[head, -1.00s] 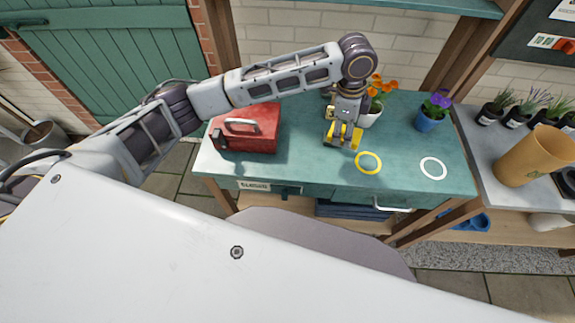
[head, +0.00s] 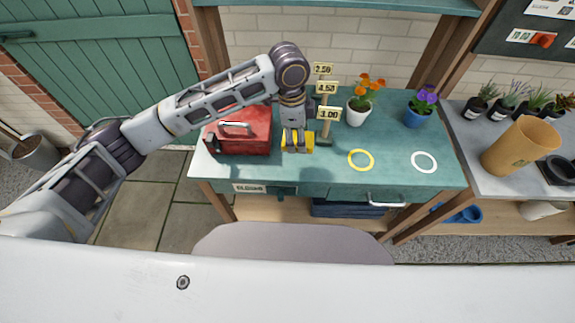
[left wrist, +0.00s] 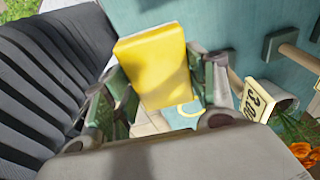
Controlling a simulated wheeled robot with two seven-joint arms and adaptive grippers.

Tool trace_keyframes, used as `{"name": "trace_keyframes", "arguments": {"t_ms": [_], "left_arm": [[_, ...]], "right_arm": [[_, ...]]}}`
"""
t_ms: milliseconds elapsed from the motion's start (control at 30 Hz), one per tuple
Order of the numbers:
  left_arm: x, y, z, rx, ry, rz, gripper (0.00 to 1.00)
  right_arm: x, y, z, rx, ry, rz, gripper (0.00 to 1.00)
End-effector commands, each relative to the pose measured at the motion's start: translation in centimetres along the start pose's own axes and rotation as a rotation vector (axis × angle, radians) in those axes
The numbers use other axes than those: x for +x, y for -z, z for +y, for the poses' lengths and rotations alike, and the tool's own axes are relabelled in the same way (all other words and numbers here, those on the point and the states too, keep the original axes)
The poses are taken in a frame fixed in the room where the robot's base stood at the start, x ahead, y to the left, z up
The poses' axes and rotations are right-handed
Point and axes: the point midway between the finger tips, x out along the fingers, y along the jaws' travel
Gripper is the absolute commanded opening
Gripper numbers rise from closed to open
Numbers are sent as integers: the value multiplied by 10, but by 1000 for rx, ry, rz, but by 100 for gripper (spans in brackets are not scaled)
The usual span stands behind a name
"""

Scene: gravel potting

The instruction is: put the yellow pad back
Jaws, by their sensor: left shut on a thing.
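The yellow pad (left wrist: 157,65) is a block held between the two fingers of my left gripper (left wrist: 160,85) in the left wrist view. In the head view my left gripper (head: 297,146) is shut on the pad (head: 309,138), just right of the red toolbox, low over the green bench. I cannot tell whether the pad touches the bench top. A yellow ring (head: 361,170) is marked on the bench to the right. My right gripper is not in view.
The red toolbox (head: 250,140) stands close left of the gripper. A post with price signs (head: 327,87) stands just behind right. An orange-flowered white pot (head: 357,117), a purple-flowered blue pot (head: 419,118) and a white ring (head: 424,173) are further right.

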Motion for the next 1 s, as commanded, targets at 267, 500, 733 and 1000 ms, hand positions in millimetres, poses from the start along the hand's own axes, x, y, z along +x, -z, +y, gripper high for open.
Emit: {"name": "trace_keyframes", "arguments": {"t_ms": [267, 500, 733, 1000], "left_arm": [[0, -5, 5, -36, 4, 0, 34], [0, -6, 6, -60, 7, 1, 34], [0, -6, 6, -62, 8, 0, 34], [11, -8, 6, -63, 6, -1, 34]], "right_arm": [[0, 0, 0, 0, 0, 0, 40], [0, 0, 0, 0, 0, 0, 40], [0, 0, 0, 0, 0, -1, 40], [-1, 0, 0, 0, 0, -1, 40]]}}
